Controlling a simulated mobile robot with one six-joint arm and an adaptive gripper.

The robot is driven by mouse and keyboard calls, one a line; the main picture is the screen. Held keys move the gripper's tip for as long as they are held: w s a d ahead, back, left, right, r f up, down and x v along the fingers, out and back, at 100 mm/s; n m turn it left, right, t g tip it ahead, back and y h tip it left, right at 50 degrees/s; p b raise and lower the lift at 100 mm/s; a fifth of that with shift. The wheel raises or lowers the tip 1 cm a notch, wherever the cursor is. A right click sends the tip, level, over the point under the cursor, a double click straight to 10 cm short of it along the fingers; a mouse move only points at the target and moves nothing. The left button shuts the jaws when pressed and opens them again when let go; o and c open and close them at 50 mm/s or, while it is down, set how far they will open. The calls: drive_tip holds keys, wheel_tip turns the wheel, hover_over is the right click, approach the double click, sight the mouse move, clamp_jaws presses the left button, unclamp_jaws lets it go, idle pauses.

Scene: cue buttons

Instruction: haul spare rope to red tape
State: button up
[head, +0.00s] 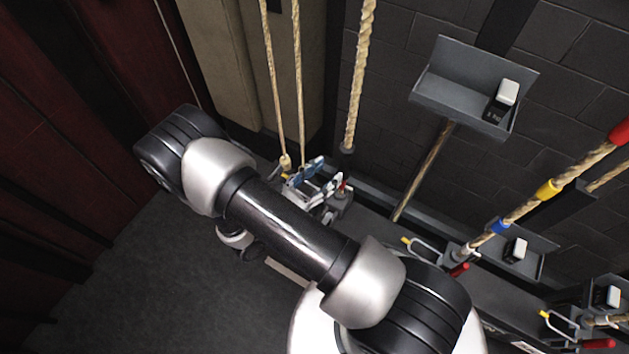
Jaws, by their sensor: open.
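A rope with blue, yellow and red tape bands (520,208) runs up to the right at the right side of the head view. Its red tape (621,131) is at the right edge, above the yellow band (546,189) and the blue band (500,226). A thick bare rope (360,75) hangs at upper centre. No readable label shows which rope is the spare one.
Two thinner ropes (298,80) hang left of the thick one. A grey tray (455,87) with a white-topped button (507,93) is on the brick wall. Another button (515,249) and yellow-and-red rope locks (425,248) stand lower right. A dark red curtain (85,110) hangs left, above open dark floor.

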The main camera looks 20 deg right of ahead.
drive_tip(key=v, duration=0.3)
drive_tip(key=shift+s+a, duration=0.15)
drive_tip(key=shift+a, duration=0.15)
idle(0.7)
drive_tip(key=s+d+r+m+g+y+b, duration=0.35)
drive_tip(key=s+r+m+g+y, duration=0.35)
drive_tip(key=r+m+g, duration=0.5)
drive_tip(key=s+a+r+m+t+y+b, duration=0.2)
drive_tip(key=s+a+r+m+t+y, duration=0.2)
drive_tip(key=s+r+m+t+y, duration=0.3)
wheel_tip(320, 180, up, 3)
drive_tip(key=m+t+y, duration=0.2)
drive_tip(key=m, duration=0.1)
drive_tip(key=shift+s+r+m+t+y, duration=0.15)
drive_tip(key=shift+m+t+y, duration=0.15)
drive_tip(key=shift+t, duration=0.1)
